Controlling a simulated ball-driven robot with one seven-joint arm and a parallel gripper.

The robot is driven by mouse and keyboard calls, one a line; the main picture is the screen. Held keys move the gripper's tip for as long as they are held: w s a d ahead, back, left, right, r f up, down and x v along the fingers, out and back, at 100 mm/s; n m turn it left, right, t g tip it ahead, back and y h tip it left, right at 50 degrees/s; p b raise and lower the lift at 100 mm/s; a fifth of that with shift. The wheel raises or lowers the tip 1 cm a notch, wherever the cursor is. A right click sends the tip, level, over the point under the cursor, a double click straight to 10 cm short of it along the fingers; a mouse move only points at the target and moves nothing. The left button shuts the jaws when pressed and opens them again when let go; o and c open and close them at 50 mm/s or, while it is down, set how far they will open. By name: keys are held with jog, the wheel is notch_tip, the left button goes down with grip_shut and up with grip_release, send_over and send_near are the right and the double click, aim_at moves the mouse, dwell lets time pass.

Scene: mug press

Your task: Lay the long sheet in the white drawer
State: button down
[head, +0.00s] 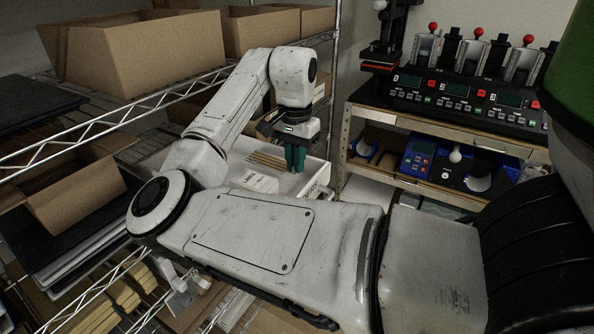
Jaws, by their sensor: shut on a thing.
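The white drawer (314,180) is in the middle of the head view, below the wire shelf. It stands open, with tan strips (267,161) and a white lettered piece (260,182) in or at it. My gripper (295,168) points down with its green fingers over the drawer's right part. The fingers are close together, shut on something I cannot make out. I cannot pick out the long sheet for sure. My arm hides the drawer's lower and left parts.
A wire rack with cardboard boxes (130,50) stands at the left and back. At the right, a bench (440,120) carries a black control panel with red-knobbed presses (475,60). A blue device (418,157) sits on the shelf below. My arm crosses the foreground.

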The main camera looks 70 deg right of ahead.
aim_at(298, 185)
jog(key=shift+d+f, duration=0.5)
jog(key=shift+f, duration=0.05)
jog(key=shift+d+f+p, duration=0.2)
jog(key=shift+f+p, duration=0.1)
jog(key=shift+f, duration=0.75)
jog(key=shift+d+f+p, duration=0.2)
jog(key=shift+f+p, duration=0.1)
jog(key=shift+f, duration=0.7)
jog(key=shift+f, duration=0.15)
jog(key=c, duration=1.2)
grip_release()
notch_tip(298, 185, up, 12)
jog(key=shift+r+b, duration=0.2)
jog(key=shift+b, duration=0.65)
